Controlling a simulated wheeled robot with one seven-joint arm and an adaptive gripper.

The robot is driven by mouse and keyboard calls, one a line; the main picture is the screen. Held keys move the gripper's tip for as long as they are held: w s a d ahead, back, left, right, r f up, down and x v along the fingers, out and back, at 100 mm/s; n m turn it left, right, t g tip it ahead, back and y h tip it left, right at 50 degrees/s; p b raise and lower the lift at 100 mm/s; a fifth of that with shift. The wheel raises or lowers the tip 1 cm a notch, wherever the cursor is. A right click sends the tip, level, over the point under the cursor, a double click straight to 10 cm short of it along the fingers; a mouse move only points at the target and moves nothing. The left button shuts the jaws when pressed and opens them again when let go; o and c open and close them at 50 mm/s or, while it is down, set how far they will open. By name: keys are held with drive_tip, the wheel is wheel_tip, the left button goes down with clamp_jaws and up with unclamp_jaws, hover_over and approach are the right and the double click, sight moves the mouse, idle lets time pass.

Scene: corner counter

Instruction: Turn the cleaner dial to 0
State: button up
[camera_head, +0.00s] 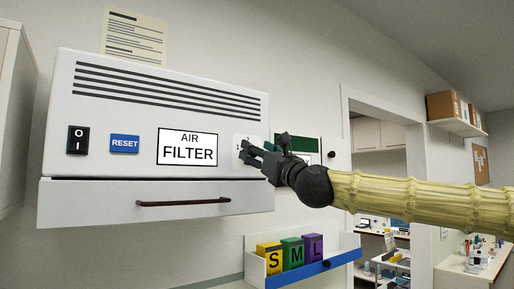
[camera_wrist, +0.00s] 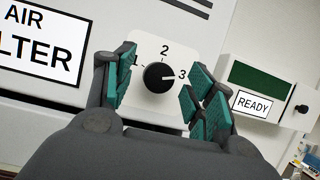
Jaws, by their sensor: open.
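The cleaner is a white box labelled AIR FILTER (camera_head: 187,150) on the wall in the head view. Its dial (camera_wrist: 158,77) is a round black knob on a white plate in the wrist view. No 0 mark is visible; the plate's lower part is partly covered by my gripper. My gripper (camera_wrist: 161,70) is open, with one teal-padded finger on each side of the dial and gaps to the knob. In the head view my gripper (camera_head: 246,152) covers most of the dial plate.
A black rocker switch (camera_head: 78,140) and a blue RESET button (camera_head: 125,144) are on the box's left. A drawer handle (camera_head: 183,202) is below. A READY panel (camera_wrist: 256,104) with a small black knob (camera_wrist: 302,109) stands to the right. A bin of S, M, L boxes (camera_head: 325,266) hangs lower.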

drive_tip(key=shift+w+a+f, duration=0.15)
drive_tip(key=shift+w+f, duration=0.15)
drive_tip(key=shift+w, duration=0.45)
drive_tip(key=shift+s+r, duration=0.1)
drive_tip(key=shift+s, duration=0.1)
drive_tip(key=shift+c, duration=1.3)
drive_tip(key=shift+s+r, duration=0.1)
drive_tip(key=shift+s, duration=0.1)
drive_tip(key=c, duration=0.4)
drive_tip(key=shift+c, duration=1.9)
drive_tip(key=shift+b, duration=0.3)
